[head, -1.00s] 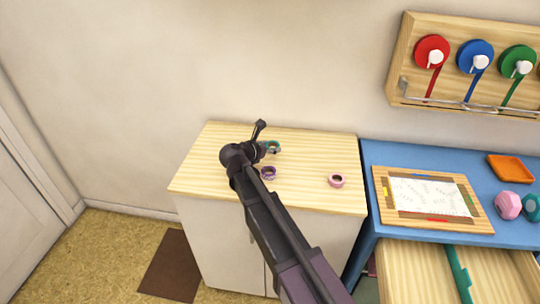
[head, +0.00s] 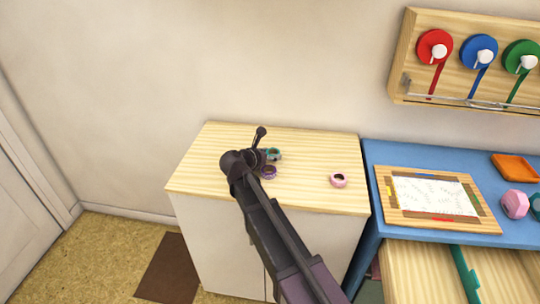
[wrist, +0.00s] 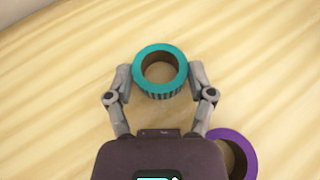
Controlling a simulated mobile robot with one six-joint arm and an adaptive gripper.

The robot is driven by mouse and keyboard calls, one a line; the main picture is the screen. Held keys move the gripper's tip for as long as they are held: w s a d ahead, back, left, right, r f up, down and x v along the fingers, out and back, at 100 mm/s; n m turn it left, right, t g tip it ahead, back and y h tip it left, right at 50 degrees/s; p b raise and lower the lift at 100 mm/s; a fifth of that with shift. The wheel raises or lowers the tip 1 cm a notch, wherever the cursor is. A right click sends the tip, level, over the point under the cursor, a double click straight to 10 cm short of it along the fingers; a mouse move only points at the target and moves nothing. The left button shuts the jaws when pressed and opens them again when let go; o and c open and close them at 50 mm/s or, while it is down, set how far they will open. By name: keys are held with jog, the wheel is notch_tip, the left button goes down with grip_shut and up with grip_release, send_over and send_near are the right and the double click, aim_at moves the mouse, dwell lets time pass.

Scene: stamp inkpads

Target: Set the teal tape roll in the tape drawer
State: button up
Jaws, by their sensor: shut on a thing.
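The teal tape roll (wrist: 160,85) lies flat on the light wooden cabinet top, its hole facing up. In the head view the teal tape roll (head: 274,153) is partly hidden by my arm. My gripper (wrist: 160,76) has one finger on each side of the roll and is shut on it. In the head view my gripper (head: 264,156) is mostly hidden behind my wrist. An open wooden drawer (head: 415,268) with a teal divider strip shows at the lower right, under the blue table; it looks like the tape drawer.
A purple tape roll (wrist: 246,150) lies close by, right of and nearer than the teal one. A pink roll (head: 339,180) sits farther right on the cabinet top (head: 220,182). The blue table (head: 390,155) holds a framed sheet (head: 400,212) and an orange tray (head: 515,166).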

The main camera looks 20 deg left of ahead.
jog(key=shift+f, duration=0.15)
jog(key=o, duration=0.8)
jog(key=shift+a, duration=0.1)
jog(key=shift+s+r, duration=0.1)
jog(key=shift+r, duration=0.15)
jog(key=p+v, duration=0.4)
jog(key=v, duration=0.7)
jog(key=shift+s+r+p, duration=0.15)
jog(key=shift+s+p, duration=0.15)
jog(key=shift+s, duration=0.05)
